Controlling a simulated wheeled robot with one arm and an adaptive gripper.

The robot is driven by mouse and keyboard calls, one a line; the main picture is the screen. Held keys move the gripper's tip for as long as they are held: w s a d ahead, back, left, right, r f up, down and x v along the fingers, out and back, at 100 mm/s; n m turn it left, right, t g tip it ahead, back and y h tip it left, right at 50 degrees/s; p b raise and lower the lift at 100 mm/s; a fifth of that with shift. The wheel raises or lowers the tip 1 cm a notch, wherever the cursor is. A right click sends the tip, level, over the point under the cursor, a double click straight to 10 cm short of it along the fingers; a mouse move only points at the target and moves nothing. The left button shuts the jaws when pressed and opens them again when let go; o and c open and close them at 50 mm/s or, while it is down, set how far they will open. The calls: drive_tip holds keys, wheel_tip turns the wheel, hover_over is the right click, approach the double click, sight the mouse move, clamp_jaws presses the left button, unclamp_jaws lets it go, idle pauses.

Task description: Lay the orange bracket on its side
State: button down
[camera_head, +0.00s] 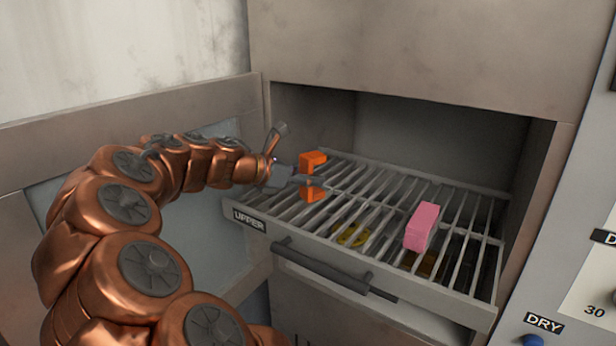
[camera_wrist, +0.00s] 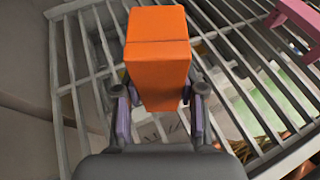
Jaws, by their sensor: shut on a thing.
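The orange bracket (camera_head: 312,160) is at the left part of the wire rack (camera_head: 365,192) in the head view. Part of it is hidden behind my gripper's fingers. In the wrist view the orange bracket (camera_wrist: 158,55) fills the space between the fingers, with a broad face towards the camera. My gripper (camera_head: 312,180) is shut on it; the fingers also show on both sides of it in the wrist view (camera_wrist: 158,100). I cannot tell whether the bracket touches the rack bars.
A pink block (camera_head: 422,227) stands on the rack to the right. A yellow thing (camera_head: 352,235) shows below the bars. The rack's front carries an UPPER label (camera_head: 249,220) and a dark handle (camera_head: 320,268). Oven walls close in the back and right. Bare bars lie between bracket and pink block.

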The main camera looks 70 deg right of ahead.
drive_tip(key=shift+f, duration=0.3)
drive_tip(key=c, duration=0.6)
unclamp_jaws()
drive_tip(key=v, duration=1.2)
drive_tip(key=shift+w, duration=0.15)
drive_tip(key=shift+f, duration=0.1)
drive_tip(key=a+f+m+y, duration=0.1)
drive_tip(key=a, duration=0.1)
drive_tip(key=s+a+f+m+t, duration=0.1)
drive_tip(key=a+f, duration=0.1)
drive_tip(key=a, duration=0.1)
drive_tip(key=a+f+m+t+y, duration=0.1)
drive_tip(key=a, duration=0.1)
drive_tip(key=shift+s+a+f+m+y+p, duration=0.3)
drive_tip(key=shift+s+a+f+m+p, duration=0.05)
drive_tip(key=shift+s+f+m+p, duration=0.05)
drive_tip(key=s+a+f+m+t+y, duration=0.1)
drive_tip(key=s+a+f+m+y, duration=0.1)
drive_tip(key=a, duration=0.8)
drive_tip(key=s+a+f+m+t+y+p, duration=0.1)
drive_tip(key=s+a+f+m+y, duration=0.2)
drive_tip(key=a+f, duration=0.4)
drive_tip(key=s+a+f+m+t+y, duration=0.1)
drive_tip(key=a+f, duration=0.4)
drive_tip(key=a, duration=0.9)
drive_tip(key=s+m+y, duration=0.1)
drive_tip(key=s+y, duration=0.1)
drive_tip(key=shift+f+t+y+p, duration=0.2)
drive_tip(key=shift+t+y+p, duration=0.1)
